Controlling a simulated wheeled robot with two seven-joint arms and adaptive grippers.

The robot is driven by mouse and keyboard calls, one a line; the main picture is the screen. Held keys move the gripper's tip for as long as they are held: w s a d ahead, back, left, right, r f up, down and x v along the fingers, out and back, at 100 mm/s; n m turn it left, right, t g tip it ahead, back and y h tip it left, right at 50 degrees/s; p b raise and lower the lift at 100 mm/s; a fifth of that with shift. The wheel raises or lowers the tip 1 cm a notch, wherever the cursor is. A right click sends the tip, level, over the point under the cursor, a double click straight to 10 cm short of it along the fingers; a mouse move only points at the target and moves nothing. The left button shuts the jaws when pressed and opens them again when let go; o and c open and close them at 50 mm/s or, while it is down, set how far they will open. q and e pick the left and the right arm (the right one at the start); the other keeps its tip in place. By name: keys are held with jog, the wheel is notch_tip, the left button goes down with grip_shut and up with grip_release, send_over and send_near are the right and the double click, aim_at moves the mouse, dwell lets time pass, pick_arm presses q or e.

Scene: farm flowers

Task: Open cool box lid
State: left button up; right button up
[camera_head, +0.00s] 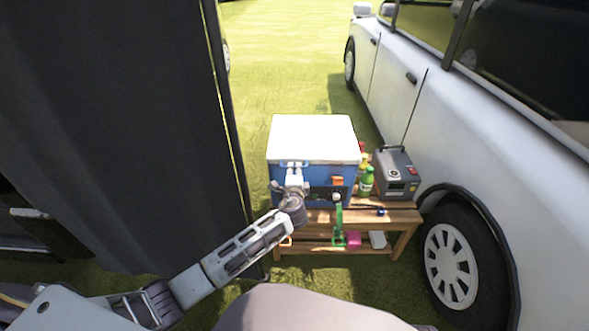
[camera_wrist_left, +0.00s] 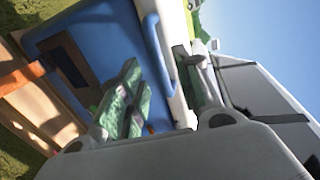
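The cool box has a blue body (camera_head: 350,186) and a white lid (camera_head: 312,138), and it stands on a wooden bench. The lid lies flat and closed. My left gripper (camera_head: 294,168) is at the front of the box, just below the lid's front edge. In the left wrist view, its two fingers (camera_wrist_left: 164,66) are spread apart, with the blue handle (camera_wrist_left: 154,40) and the white lid edge (camera_wrist_left: 180,100) between or just beyond them. I cannot tell whether the fingers touch the lid. My right gripper is not in view.
The wooden bench (camera_head: 376,217) also bears bottles (camera_head: 366,183) and a grey device (camera_head: 397,173) right of the box. A white vehicle (camera_head: 470,135) stands close on the right. A dark curtain (camera_head: 110,120) hangs on the left. Grass behind the box is clear.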

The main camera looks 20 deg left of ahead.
pick_arm(q)
jog(key=x, duration=0.3)
jog(key=shift+w+a+f+b, duration=0.1)
jog(key=shift+w+b, duration=0.25)
jog(key=shift+b, duration=0.05)
jog(key=shift+w+a, duration=0.1)
jog(key=shift+w, duration=0.15)
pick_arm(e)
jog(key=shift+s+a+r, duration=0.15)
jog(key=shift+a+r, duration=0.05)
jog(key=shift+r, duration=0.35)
pick_arm(q)
jog(key=shift+c, duration=0.4)
grip_shut()
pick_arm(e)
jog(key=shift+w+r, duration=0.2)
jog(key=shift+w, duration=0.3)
